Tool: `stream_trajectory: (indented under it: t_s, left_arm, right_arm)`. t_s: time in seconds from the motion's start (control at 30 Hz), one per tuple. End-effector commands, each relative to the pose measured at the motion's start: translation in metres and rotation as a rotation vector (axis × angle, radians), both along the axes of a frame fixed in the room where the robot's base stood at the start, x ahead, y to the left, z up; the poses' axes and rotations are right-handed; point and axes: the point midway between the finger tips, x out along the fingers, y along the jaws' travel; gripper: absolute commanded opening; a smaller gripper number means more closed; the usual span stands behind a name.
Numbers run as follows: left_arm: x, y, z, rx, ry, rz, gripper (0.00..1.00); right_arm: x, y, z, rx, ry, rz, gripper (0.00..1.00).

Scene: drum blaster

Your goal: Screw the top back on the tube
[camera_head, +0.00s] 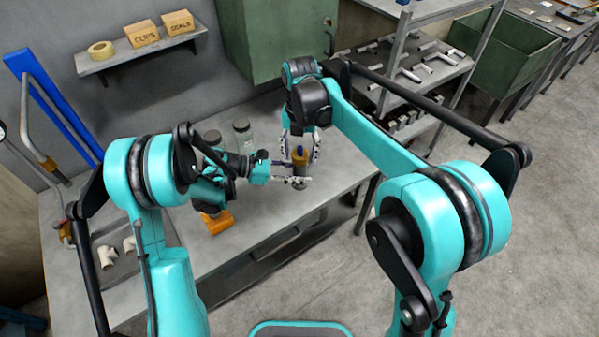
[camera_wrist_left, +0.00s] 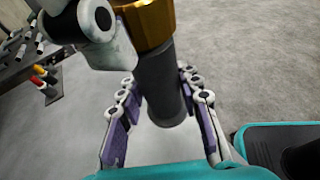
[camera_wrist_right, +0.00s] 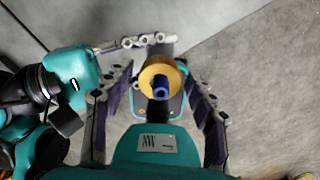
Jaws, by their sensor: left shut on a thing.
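The tube is a dark grey cylinder (camera_wrist_left: 162,88) held upright, with a gold-brown top (camera_head: 299,159) at its upper end. My left gripper (camera_head: 295,172) comes in from the left and is shut on the tube; its pads lie on both sides of it in the left wrist view (camera_wrist_left: 165,115). My right gripper (camera_head: 300,148) points down over the top with its fingers spread. In the right wrist view the yellow top (camera_wrist_right: 152,72), with a blue piece (camera_wrist_right: 158,89) in front, lies between the right fingers (camera_wrist_right: 160,85), with gaps on both sides. Whether the top sits on the thread is hidden.
The tube is above the grey workbench (camera_head: 262,215) near its right part. An orange block (camera_head: 217,222), a jar (camera_head: 243,131) and pipe fittings (camera_head: 107,256) stand on the bench. A wall shelf (camera_head: 140,50) and green cabinet (camera_head: 275,40) are behind. Open floor is at right.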

Motion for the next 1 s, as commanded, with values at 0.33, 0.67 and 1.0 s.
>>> stream_trajectory:
  t_s: [0.33,0.67,1.0]
  left_arm:
    - [0.0000,-0.0003,0.0011,-0.003,-0.001,0.000,0.00]
    - [0.0000,-0.0003,0.0011,-0.003,-0.001,0.000,0.00]
    - [-0.0001,-0.0004,0.0011,-0.003,0.000,-0.001,0.00]
  right_arm:
    - [0.0001,0.0000,0.0003,0.000,0.000,-0.024,0.06]
    - [0.0002,0.0004,-0.0001,-0.002,0.002,-0.674,0.06]
    - [0.0004,0.0008,-0.0007,-0.002,0.006,-1.508,0.06]
